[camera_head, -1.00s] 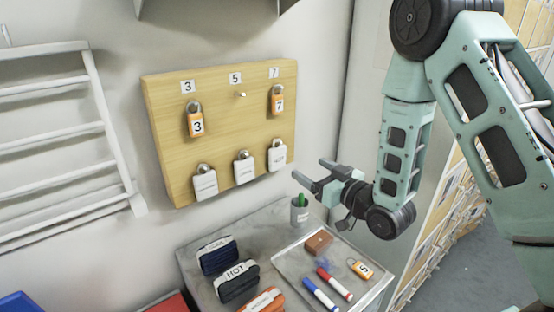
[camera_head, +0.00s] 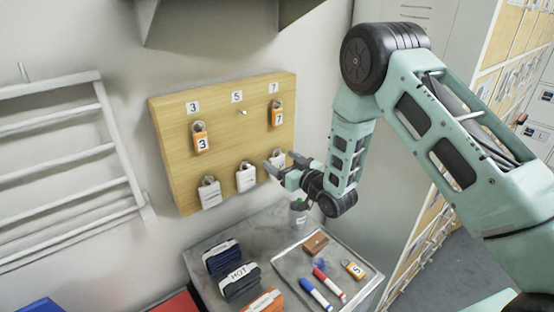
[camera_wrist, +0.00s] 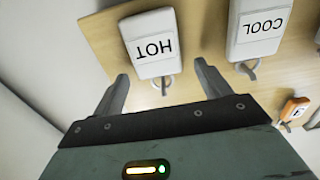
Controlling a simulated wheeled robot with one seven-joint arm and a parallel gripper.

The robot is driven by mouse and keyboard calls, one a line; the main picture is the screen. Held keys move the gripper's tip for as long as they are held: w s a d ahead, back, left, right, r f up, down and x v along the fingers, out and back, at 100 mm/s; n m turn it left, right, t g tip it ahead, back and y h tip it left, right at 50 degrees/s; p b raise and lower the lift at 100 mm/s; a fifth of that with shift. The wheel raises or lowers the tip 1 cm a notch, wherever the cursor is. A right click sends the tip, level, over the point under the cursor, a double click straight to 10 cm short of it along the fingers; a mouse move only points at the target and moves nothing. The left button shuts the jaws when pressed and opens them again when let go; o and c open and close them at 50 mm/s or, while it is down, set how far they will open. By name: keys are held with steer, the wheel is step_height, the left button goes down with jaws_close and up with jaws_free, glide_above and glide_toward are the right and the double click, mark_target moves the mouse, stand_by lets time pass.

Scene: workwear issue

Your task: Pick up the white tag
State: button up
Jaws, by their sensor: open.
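Three white tags hang along the bottom of the wooden board (camera_head: 222,147): the left one (camera_head: 210,196), the middle one (camera_head: 246,181) and the right one, partly hidden behind my gripper (camera_head: 277,168) in the head view. In the wrist view, the picture is upside down. A white tag reading HOT (camera_wrist: 150,42) lies ahead, between the lines of my two open fingers (camera_wrist: 161,72). Its metal shackle shows towards me. A white tag reading COOL (camera_wrist: 258,28) is to the right, outside the fingers. My gripper is empty; I cannot tell whether a finger touches the tag.
Orange tags 3 (camera_head: 200,138) and 7 (camera_head: 277,113) hang higher on the board; the peg under label 5 (camera_head: 243,112) is bare. Below, a tray (camera_head: 290,276) holds orange tag 5 (camera_head: 353,268), markers and a brown block. Dark pouches (camera_head: 238,281) stand beside it.

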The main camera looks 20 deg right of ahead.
steer(key=shift+w, duration=0.2)
steer(key=c, duration=1.1)
steer(key=shift+o, duration=0.2)
steer(key=shift+r+b, duration=0.1)
steer(key=shift+b, duration=1)
